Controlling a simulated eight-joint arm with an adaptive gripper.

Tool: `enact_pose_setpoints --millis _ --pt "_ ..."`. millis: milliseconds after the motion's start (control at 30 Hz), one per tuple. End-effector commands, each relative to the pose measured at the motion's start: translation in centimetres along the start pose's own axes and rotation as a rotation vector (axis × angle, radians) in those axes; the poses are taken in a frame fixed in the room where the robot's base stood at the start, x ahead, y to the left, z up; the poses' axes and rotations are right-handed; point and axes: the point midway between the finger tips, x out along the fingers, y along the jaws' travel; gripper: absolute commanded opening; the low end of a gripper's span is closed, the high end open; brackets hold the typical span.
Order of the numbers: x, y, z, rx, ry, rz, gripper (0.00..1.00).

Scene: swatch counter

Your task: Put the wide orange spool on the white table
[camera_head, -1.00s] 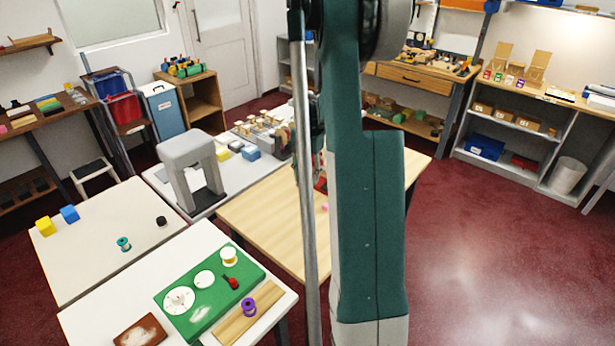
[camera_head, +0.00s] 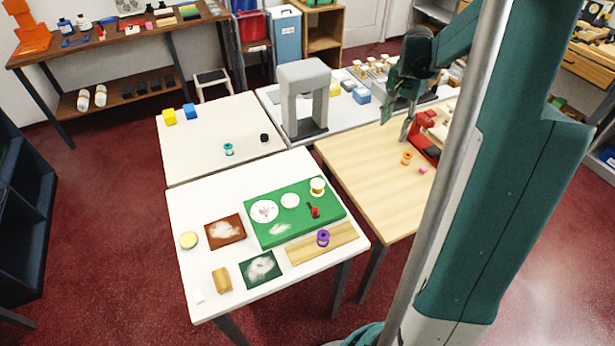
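An orange spool (camera_head: 406,158) stands on the pale wooden table (camera_head: 350,160), near a small pink block. It is the only orange spool I can make out. My gripper (camera_head: 398,126) hangs above the wooden table, pointing down, a little above and behind the spool in the picture. Its fingers look apart, with nothing seen between them. The gripper is apart from the spool.
The white table holds a green board (camera_head: 322,208), a wooden plank with a purple spool (camera_head: 323,238), a brown tile and a dark green tile. A red device (camera_head: 428,140) stands close beside the orange spool. A grey arch (camera_head: 305,95) stands behind. A cream table (camera_head: 185,155) adjoins.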

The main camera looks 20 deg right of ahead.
Motion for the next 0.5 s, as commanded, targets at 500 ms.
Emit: enact_pose_setpoints --millis 500 --pt "-8.0 -4.0 11.6 -0.267 0.092 -0.076 0.38"
